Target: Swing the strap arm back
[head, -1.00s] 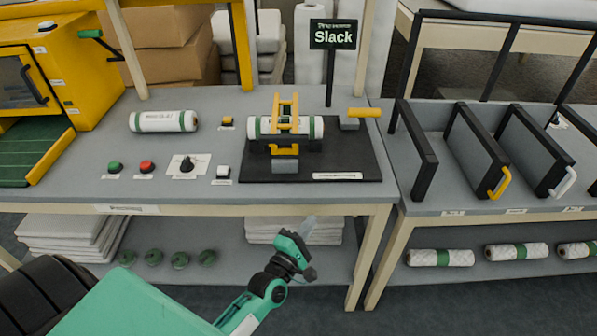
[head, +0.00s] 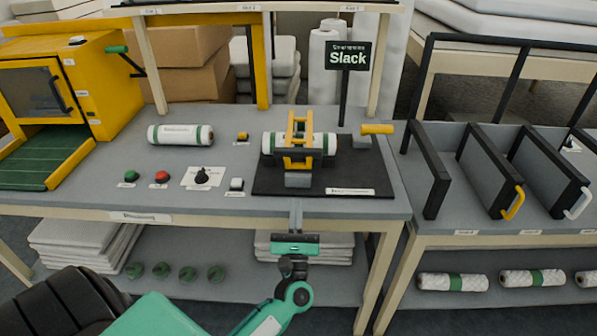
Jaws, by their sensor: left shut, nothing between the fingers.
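The strap station stands on a black base plate (head: 345,181) on the bench. A white roll (head: 272,143) with green bands lies in it, and a yellow strap arm (head: 299,129) lies across the roll. A yellow handle (head: 377,128) sticks out on a grey block at the right. A sign (head: 349,56) behind reads "Slack". My left gripper (head: 296,214) is shut and empty, at the bench's front edge below the station, apart from the strap arm. My right gripper is not in the frame.
Another white roll (head: 180,134) lies left of the station. Green (head: 131,176) and red (head: 162,176) buttons and a black knob (head: 202,175) sit in front of it. A yellow machine (head: 97,75) stands at the left, and black dividers (head: 484,176) at the right.

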